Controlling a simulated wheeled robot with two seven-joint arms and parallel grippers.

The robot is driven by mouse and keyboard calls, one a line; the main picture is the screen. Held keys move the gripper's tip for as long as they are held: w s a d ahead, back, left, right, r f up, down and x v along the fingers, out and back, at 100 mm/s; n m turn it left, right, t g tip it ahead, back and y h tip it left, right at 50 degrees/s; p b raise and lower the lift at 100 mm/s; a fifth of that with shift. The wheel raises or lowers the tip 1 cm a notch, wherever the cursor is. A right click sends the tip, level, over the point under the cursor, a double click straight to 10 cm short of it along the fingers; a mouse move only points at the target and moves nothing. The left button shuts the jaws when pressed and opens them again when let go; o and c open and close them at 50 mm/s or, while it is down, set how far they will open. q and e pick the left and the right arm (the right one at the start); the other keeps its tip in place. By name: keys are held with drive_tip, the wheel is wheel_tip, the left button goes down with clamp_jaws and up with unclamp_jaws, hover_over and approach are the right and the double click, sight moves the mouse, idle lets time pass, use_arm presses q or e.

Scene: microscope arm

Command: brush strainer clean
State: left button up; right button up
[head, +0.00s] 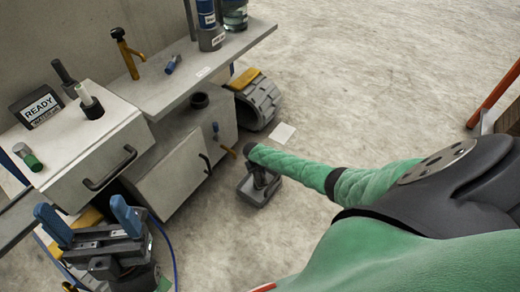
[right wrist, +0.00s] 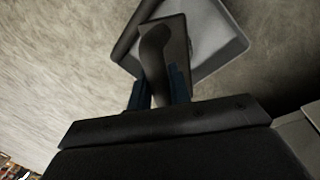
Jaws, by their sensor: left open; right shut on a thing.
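My right gripper (right wrist: 160,92) is shut on the dark handle (right wrist: 153,58) of a grey, shallow pan-like thing (right wrist: 215,45) with a raised rim. I cannot tell whether this is the strainer. In the head view a grey blocky shape (head: 258,190) hangs at the end of my green right arm, low over the floor; details are too small to tell. My left gripper (head: 88,222) is open and empty, its blue fingers wide apart in front of the white drawer. A small thin blue and yellow thing (head: 217,133) shows by the cabinet; I cannot tell if it is a brush.
A white drawer unit (head: 75,160) with black handles stands left, bearing a READY sign (head: 40,107) and a green-banded jar (head: 28,157).

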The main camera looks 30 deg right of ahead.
drive_tip(key=shift+w, duration=0.2)
drive_tip(key=shift+w+d+f+b, duration=0.1)
drive_tip(key=shift+w+d+b, duration=0.1)
drive_tip(key=shift+w+b, duration=0.35)
drive_tip(key=shift+w+d+b, duration=0.2)
drive_tip(key=shift+w, duration=0.5)
drive_tip(key=shift+s, duration=0.1)
drive_tip(key=shift+s+a+p, duration=0.15)
drive_tip(key=shift+s+p, duration=0.2)
drive_tip(key=shift+p, duration=0.3)
drive_tip(key=shift+s+a+r+p, duration=0.1)
drive_tip(key=shift+s+a+p, duration=0.05)
drive_tip(key=shift+s+p, duration=0.35)
drive_tip(key=shift+s+a+r+p, duration=0.1)
drive_tip(key=shift+s+p, duration=0.3)
drive_tip(key=shift+p, duration=0.1)
drive_tip(key=shift+s+f, duration=0.1)
